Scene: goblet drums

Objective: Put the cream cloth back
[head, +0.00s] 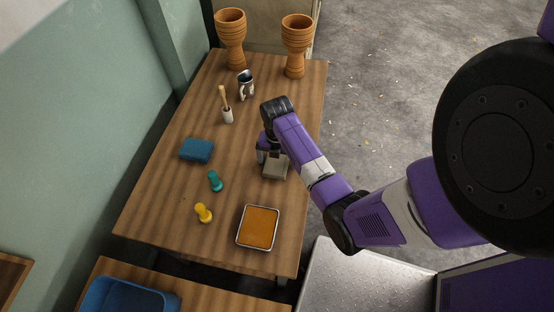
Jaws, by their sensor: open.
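My gripper (275,168) is at the end of my purple arm, over the right side of the wooden table (165,190). It points down, and its fingertips are hard to make out from above. A beige-grey blocky shape shows at the arm's end. I cannot tell whether any of it is the cream cloth or only the gripper's own body. No cream cloth is clearly seen elsewhere on the table. A folded blue cloth (196,149) lies to the left of my gripper, apart from it.
A metal tray with an orange-brown surface (258,227) lies in front. Teal (215,181) and yellow (203,212) knobbed pieces stand left of it. A white holder (227,115), a metal jug (245,83) and goblet drums (231,37) stand behind. A blue bin (128,296) is at front left.

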